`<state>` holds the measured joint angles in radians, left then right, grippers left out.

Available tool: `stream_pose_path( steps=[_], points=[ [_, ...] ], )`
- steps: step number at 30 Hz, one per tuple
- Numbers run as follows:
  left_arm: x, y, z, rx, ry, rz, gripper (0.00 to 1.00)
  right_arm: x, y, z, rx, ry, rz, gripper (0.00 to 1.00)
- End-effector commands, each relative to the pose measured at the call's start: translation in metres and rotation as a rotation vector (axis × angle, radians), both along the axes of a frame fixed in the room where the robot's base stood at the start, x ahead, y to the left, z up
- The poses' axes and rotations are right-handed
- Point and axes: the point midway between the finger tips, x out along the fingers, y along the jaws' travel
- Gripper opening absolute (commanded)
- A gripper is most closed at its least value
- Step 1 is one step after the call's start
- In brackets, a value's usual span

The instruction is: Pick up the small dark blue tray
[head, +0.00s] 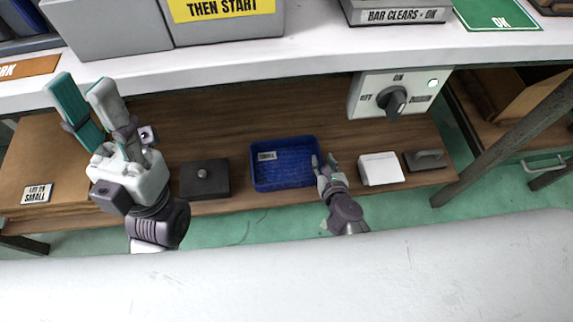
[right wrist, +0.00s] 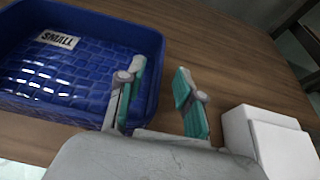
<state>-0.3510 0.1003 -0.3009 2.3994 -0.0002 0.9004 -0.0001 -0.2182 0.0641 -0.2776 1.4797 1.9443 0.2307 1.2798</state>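The small dark blue tray (head: 284,183) sits on the brown wooden surface, with a "SMALL" label inside it. In the right wrist view the tray (right wrist: 75,92) fills the left side. My right gripper (head: 323,162) is at the tray's right wall. In the right wrist view its fingers (right wrist: 160,78) are apart; the left finger overlaps the tray's right side and the right finger is outside it. Contact with the wall cannot be told. My left gripper (head: 80,86) is raised at the left, fingers apart and empty, away from the tray.
A dark block with a knob (head: 204,179) is left of the tray. A white box (head: 380,169) and a grey handled block (head: 425,160) are to its right. A rotary switch panel (head: 372,92) stands behind. A cardboard box (head: 40,165) is far left. A white shelf (head: 300,60) runs behind.

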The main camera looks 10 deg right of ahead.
Motion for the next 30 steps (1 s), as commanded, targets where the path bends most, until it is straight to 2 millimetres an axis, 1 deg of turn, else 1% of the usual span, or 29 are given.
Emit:
stream_pose_path(
  steps=[1,3,4,6,8,16,22,23,30],
  points=[
    [0.000,0.000,-0.011,0.001,0.002,0.000,0.35,0.009,-0.001,-0.009,-0.003,-0.003,0.001,0.35],
    [0.001,0.000,-0.017,0.001,0.004,0.000,0.35,0.018,0.000,-0.015,-0.002,-0.003,0.001,0.35],
    [0.001,0.000,-0.016,0.002,0.002,0.001,0.35,0.022,0.000,-0.015,0.000,-0.004,0.001,0.35],
    [0.003,0.000,-0.006,0.002,-0.033,0.003,0.35,0.030,0.001,-0.018,0.000,-0.002,0.001,0.35],
    [0.003,0.000,-0.004,0.002,-0.043,0.003,0.35,0.034,0.001,-0.019,-0.001,-0.003,0.000,0.35],
    [0.004,-0.001,-0.002,0.004,-0.043,0.003,0.35,0.036,0.001,-0.018,0.000,-0.001,0.000,0.35],
    [0.004,-0.001,-0.002,0.003,-0.043,0.002,0.35,0.035,0.001,-0.018,0.000,-0.001,0.000,0.02],
    [0.004,-0.001,-0.002,0.003,-0.043,0.002,0.35,0.035,0.001,-0.018,0.000,-0.001,0.000,0.00],
    [0.004,-0.001,-0.004,0.003,-0.038,0.002,0.35,0.036,0.001,-0.018,0.001,-0.002,0.000,0.00]
  ],
)
